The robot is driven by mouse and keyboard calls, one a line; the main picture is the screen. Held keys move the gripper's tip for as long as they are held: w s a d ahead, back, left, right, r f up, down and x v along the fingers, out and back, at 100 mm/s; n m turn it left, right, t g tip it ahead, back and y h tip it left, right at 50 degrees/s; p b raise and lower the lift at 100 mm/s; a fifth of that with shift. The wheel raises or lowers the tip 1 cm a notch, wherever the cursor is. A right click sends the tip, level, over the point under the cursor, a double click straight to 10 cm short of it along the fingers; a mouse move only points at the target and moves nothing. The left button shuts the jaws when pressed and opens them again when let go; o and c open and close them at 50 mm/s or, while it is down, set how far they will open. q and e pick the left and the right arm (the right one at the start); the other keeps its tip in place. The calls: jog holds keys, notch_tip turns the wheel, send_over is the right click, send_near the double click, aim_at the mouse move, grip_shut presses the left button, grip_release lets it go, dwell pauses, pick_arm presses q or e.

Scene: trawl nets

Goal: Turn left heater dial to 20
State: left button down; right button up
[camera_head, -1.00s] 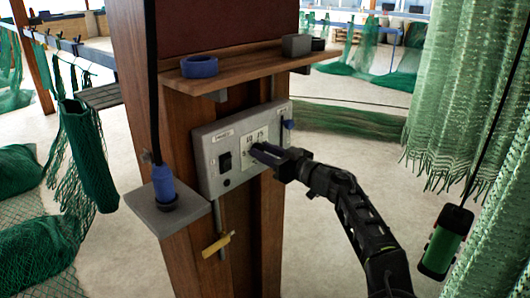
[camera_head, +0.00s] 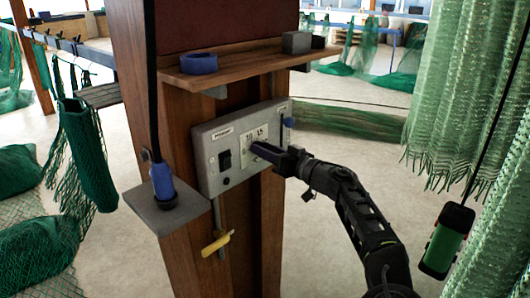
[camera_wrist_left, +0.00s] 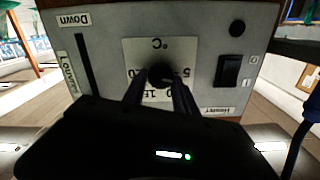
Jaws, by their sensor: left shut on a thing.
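A grey heater panel (camera_head: 209,160) is fixed to the wooden post. Its white scale plate shows 10 and 15 in the head view; the rest is behind my gripper. The round black dial (camera_wrist_left: 160,75) is in the middle of the plate in the left wrist view, where the panel appears upside down. My left gripper (camera_head: 259,150) reaches the panel from the right, with its two fingers on either side of the dial, shut on it. The fingers also show in the left wrist view (camera_wrist_left: 158,92). I cannot read the dial's setting. My right gripper is not in view.
A black switch (camera_head: 224,159) is on the panel left of the dial, and a slider slot (camera_wrist_left: 87,64) is on its other side. A wooden shelf (camera_head: 240,68) juts out above. A yellow-handled valve (camera_head: 216,243) is below. Green netting (camera_head: 462,90) hangs at the right.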

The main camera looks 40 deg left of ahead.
pick_arm(q)
jog(key=shift+f+m+p, duration=0.2)
jog(key=shift+m+p, duration=4.2)
jog(key=shift+m, duration=3.9)
jog(key=shift+f+m+p, duration=0.15)
jog(key=shift+m+p, duration=4.2)
jog(key=shift+m, duration=3.95)
jog(key=c, duration=1)
grip_release()
